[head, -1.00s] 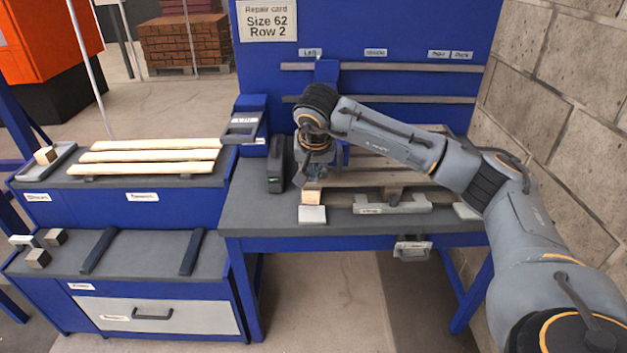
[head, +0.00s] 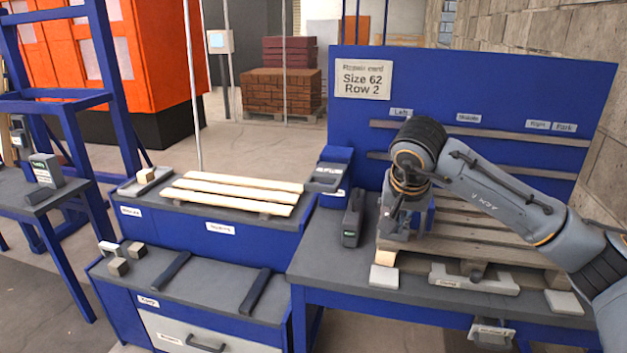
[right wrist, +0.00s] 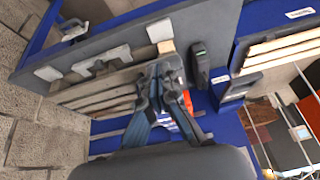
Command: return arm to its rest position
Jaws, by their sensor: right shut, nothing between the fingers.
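My right arm reaches in from the right in the head view, and its gripper (head: 395,232) points down over the left end of the wooden pallet (head: 470,232) on the grey bench. The gripper is shut with nothing in it. In the right wrist view, its fingers (right wrist: 166,72) show close to the pale end of a wooden block (right wrist: 166,46) at the pallet's corner; whether they touch it I cannot tell. The arm hides part of the pallet and of the blue back panel (head: 520,85). My left gripper is out of view.
A black tool (head: 352,218) and a blue holder (head: 330,170) stand left of the gripper. Pale planks (head: 235,193) lie on the left bench. A block wall (head: 605,140) rises close on the right. Rails (head: 480,130) cross the back panel above the pallet.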

